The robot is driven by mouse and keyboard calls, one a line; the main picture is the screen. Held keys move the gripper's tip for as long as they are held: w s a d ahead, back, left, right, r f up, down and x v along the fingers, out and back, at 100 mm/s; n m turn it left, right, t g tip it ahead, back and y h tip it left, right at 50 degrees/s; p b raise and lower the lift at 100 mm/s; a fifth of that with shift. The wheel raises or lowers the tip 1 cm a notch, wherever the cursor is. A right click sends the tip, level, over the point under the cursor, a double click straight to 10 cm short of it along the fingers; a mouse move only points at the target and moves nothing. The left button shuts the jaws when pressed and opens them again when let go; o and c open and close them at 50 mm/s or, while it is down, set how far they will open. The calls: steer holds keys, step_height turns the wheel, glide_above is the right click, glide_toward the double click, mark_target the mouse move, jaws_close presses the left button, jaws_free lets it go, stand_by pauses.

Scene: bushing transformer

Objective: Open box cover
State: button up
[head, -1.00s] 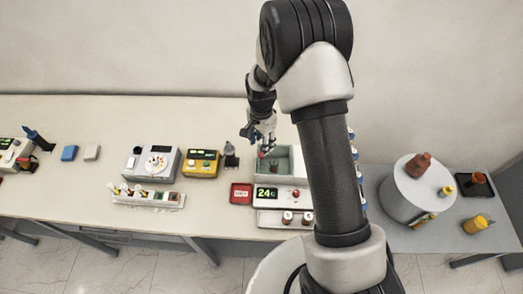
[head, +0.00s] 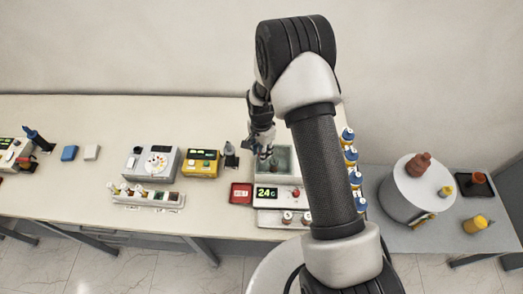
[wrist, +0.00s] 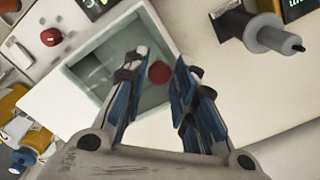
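The box (head: 293,178) is a white unit with a grey-green inside, and its front panel shows a 24°C display (head: 267,193). In the wrist view its pale rim (wrist: 158,28) frames the grey-green inside. A round red knob (wrist: 159,72) shows at the box's right side, between my fingertips. I cannot tell whether the knob sits on a clear cover. My gripper (wrist: 158,70) has its blue-padded fingers apart, one on each side of the knob. I cannot tell whether either finger touches it. In the head view my gripper (head: 263,152) is over the box's left part.
A grey tool in a black holder (wrist: 265,32) stands close to the right of my gripper. Blue-capped bottles (head: 351,158) stand right of the box. A red-screen device (head: 241,193) and yellow device (head: 203,163) sit to its left. The table's back area is clear.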

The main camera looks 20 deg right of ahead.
jaws_close()
stand_by(0.3)
steer(key=s+d, duration=0.1)
steer(key=d, duration=0.3)
steer(key=s+d+b, duration=0.1)
steer(key=d, duration=0.2)
steer(key=s+d+b, duration=0.1)
steer(key=d, duration=0.3)
steer(key=shift+s+d, duration=0.35)
steer(key=shift+o, duration=2.3)
jaws_free()
